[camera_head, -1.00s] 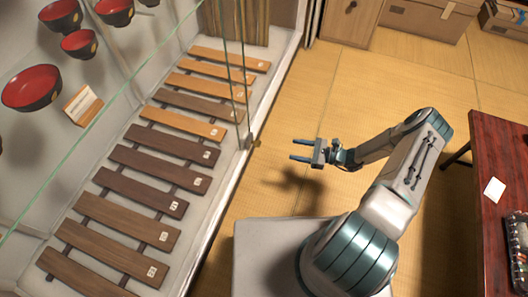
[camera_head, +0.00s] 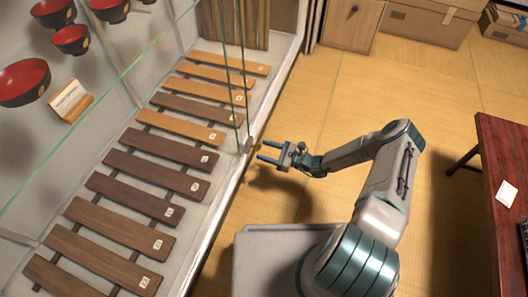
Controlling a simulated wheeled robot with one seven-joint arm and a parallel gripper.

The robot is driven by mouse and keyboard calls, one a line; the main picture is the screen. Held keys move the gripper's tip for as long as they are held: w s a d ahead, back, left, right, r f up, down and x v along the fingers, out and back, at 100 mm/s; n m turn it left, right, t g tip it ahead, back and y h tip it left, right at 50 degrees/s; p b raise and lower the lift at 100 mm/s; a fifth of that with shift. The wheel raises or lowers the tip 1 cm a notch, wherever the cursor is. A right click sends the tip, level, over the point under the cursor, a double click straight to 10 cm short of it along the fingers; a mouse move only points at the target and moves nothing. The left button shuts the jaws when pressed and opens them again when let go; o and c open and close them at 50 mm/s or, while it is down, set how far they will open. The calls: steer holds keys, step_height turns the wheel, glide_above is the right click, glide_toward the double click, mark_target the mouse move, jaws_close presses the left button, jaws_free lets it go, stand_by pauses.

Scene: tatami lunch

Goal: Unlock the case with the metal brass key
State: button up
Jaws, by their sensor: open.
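The glass display case (camera_head: 226,188) fills the left of the view, with a pale bottom frame and glass panes. Several red-and-black bowls (camera_head: 70,40) stand on its upper level and wooden slat racks (camera_head: 150,185) lie below. My gripper (camera_head: 261,151) is open, its two fingers pointing left at the case's front edge. Nothing shows between the fingers. The fingertips look very near the frame by the pane edges; I cannot tell whether they touch it. A small brass-coloured spot (camera_head: 250,146) shows at the frame beside the upper fingertip, too small to tell as key or lock.
A dark red table (camera_head: 492,160) with a white card (camera_head: 507,193) stands at the right. A wooden cabinet (camera_head: 350,22) and a box (camera_head: 430,22) stand at the back. The tatami floor (camera_head: 400,85) between is clear.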

steer(key=shift+w+a, duration=0.25)
steer(key=shift+a, duration=0.4)
steer(key=c, duration=1)
steer(key=shift+n, duration=0.3)
steer(key=shift+d+n+p, duration=0.1)
steer(key=shift+n+p, duration=2.75)
steer(key=shift+n, duration=5.75)
